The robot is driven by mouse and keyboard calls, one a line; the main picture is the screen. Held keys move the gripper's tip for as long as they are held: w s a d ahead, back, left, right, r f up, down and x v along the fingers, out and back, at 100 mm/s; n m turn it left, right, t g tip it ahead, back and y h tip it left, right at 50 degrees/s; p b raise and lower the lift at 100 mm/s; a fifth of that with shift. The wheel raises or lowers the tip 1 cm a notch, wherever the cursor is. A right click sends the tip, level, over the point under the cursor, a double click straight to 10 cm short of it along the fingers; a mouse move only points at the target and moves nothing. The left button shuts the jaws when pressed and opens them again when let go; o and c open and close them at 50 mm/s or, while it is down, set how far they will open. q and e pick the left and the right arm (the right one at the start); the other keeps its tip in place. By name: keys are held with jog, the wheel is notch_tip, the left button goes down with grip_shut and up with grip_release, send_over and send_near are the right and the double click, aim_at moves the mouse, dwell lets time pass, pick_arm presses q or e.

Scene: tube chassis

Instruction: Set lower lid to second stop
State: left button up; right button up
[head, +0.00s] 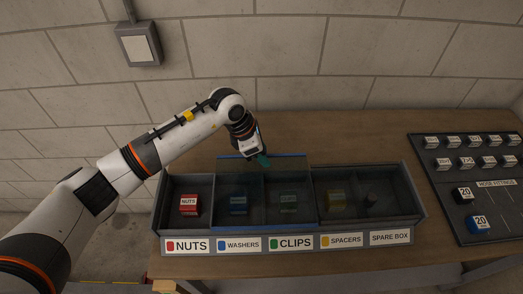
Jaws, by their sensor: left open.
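A dark long bin (163,205) with several compartments stands on the wooden bench. A see-through bluish panel (262,180) with a blue top edge lies across the washers and clips compartments and reaches past the bin's back edge. The spacers and spare box compartments also look darkened, as if under a see-through cover; I cannot tell which panel is the lower lid. My left gripper (262,161) is open, pointing down at the panel's back part. I cannot tell whether it touches the panel. My right gripper is out of view.
Front labels (290,242) read nuts, washers, clips, spacers and spare box. A red nuts block (189,203) sits in the uncovered left compartment. A dark rack of hose fittings (465,185) stands at the right. Bare bench (370,130) lies behind the bin.

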pick_arm(q)
jog(key=b+v, duration=0.4)
jog(key=v, duration=0.8)
jog(key=shift+d, duration=0.1)
